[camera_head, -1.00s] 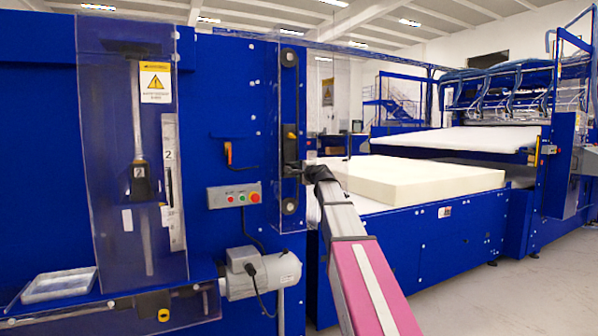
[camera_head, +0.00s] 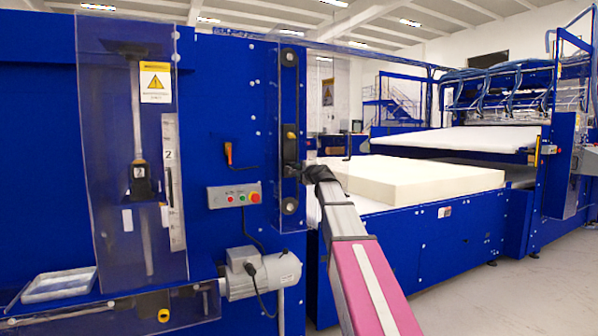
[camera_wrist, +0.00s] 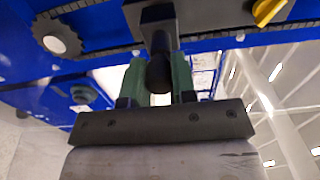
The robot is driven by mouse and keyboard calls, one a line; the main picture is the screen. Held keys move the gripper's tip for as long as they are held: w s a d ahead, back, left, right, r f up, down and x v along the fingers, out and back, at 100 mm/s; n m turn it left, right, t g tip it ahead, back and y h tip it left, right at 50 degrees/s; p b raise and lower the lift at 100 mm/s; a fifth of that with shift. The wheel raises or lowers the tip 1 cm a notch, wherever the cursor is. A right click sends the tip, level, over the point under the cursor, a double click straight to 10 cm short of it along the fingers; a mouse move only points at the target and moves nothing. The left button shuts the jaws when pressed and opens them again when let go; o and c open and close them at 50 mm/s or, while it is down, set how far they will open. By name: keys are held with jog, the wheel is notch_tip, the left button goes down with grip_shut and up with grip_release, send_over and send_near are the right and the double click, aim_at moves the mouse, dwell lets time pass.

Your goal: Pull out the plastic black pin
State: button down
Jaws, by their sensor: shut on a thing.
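The black pin (camera_wrist: 159,74) shows in the wrist view as a dark rounded knob below a dark block. The green fingers of my gripper (camera_wrist: 160,82) stand on either side of it and are shut on it. In the head view my gripper (camera_head: 306,172) reaches the dark bracket (camera_head: 291,150) on the blue machine's right edge, behind a clear guard. The pin is too small and too covered there to make out. How deep the pin sits cannot be told.
A yellow knob (camera_head: 291,134) sits just above my gripper; it also shows in the wrist view (camera_wrist: 268,11). A toothed belt wheel (camera_wrist: 57,36) is close by. A cream foam block (camera_head: 430,183) lies on the conveyor to the right. A button box (camera_head: 234,195) is at left.

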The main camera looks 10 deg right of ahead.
jog(key=shift+v, duration=2.85)
